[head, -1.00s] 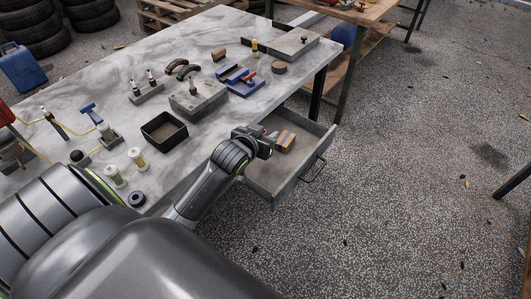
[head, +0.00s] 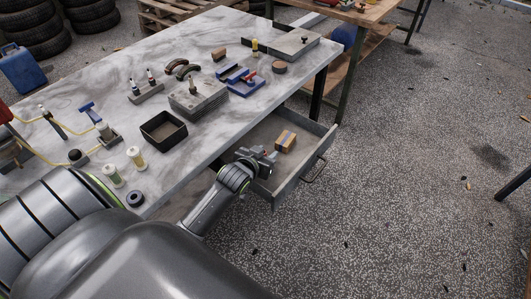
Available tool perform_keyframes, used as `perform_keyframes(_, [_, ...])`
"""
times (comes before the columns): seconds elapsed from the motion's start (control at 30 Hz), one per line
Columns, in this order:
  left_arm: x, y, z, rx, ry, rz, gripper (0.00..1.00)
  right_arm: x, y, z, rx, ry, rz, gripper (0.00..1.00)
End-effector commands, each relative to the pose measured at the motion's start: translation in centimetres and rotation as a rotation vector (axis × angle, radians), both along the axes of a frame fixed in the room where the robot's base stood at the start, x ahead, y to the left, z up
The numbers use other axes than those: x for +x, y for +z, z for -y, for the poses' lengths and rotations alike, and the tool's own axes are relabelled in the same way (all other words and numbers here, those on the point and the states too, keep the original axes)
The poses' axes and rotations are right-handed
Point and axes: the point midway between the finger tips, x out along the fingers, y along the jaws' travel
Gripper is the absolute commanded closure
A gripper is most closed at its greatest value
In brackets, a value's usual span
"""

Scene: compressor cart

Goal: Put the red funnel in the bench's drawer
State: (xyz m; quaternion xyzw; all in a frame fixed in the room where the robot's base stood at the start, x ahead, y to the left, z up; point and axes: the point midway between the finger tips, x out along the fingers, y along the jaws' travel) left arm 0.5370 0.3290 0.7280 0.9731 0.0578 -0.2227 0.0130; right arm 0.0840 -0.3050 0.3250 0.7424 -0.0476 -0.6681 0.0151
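The bench's drawer (head: 288,190) is pulled out from under the marble-patterned bench top (head: 205,55), its handle facing right. A small brown, yellow and blue block (head: 286,141) lies inside it. My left gripper (head: 266,156) is over the near-left part of the drawer, to the left of the block. Its fingers are small and partly hidden by its own wrist, so I cannot tell whether they are open or hold anything. I cannot make out a red funnel in this view. My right gripper is not in view.
On the bench stand a black open tray (head: 164,132), a grey block (head: 198,99), blue vise-like pieces (head: 240,80), white-capped jars (head: 113,175) and a grey box (head: 293,45). A second wooden bench (head: 345,35) stands behind.

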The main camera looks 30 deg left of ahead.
Motion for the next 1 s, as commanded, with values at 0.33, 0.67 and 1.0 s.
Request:
perform_keyframes(0.33, [0.0, 0.0, 0.0, 0.000, 0.000, 0.000, 0.44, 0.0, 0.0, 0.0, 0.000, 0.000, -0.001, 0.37])
perform_keyframes(0.67, [-2.1, 1.2, 0.2, 0.000, 0.000, -0.001, 0.44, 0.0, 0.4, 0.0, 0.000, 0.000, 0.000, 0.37])
perform_keyframes(1.0, [-7.9, 4.1, 0.9, 0.000, 0.001, -0.001, 0.44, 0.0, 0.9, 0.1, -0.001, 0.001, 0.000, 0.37])
